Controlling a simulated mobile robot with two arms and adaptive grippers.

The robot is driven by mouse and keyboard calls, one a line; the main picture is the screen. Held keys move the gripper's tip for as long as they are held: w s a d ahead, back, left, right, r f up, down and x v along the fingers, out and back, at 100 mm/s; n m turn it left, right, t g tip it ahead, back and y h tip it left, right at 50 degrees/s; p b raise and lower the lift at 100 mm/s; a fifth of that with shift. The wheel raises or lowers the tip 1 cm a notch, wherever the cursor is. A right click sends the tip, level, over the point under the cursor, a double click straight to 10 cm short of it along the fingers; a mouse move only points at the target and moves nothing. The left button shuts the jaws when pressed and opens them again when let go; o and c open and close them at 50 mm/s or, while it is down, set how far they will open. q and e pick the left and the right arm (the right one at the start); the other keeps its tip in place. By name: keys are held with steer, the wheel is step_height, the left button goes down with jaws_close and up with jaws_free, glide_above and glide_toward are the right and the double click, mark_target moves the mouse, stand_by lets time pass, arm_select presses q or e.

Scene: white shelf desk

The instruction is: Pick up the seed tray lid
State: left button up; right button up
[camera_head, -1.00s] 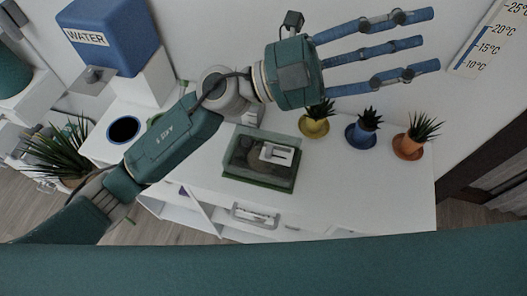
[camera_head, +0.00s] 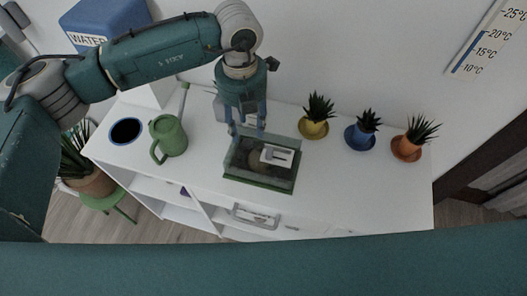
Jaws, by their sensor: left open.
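The seed tray (camera_head: 260,184) is a dark green box on the white desk, with a clear lid (camera_head: 283,178) over it. A pale handle-like piece (camera_head: 277,155) shows on the lid's top. My left gripper (camera_head: 248,132) points down at the tray's back left edge, with its blue fingers apart and nothing seen between them. From this angle I cannot tell whether the fingertips touch the lid. My right gripper is not in view.
A green watering can (camera_head: 170,137) stands left of the tray, near a dark blue-rimmed opening (camera_head: 126,131). Potted plants in yellow (camera_head: 314,129), blue (camera_head: 359,138) and orange (camera_head: 406,149) pots stand to the right. The desk's right front is clear.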

mark_target(247, 142)
arm_select(q)
steer(key=shift+s+f+p, duration=0.1)
steer(key=shift+f+p, duration=0.35)
steer(key=shift+f, duration=0.1)
step_height(247, 142, down, 4)
steer(key=shift+s+r+p, duration=0.1)
steer(key=shift+r+p, duration=0.05)
steer(key=shift+p, duration=0.7)
steer(key=shift+f, duration=0.45)
jaws_close()
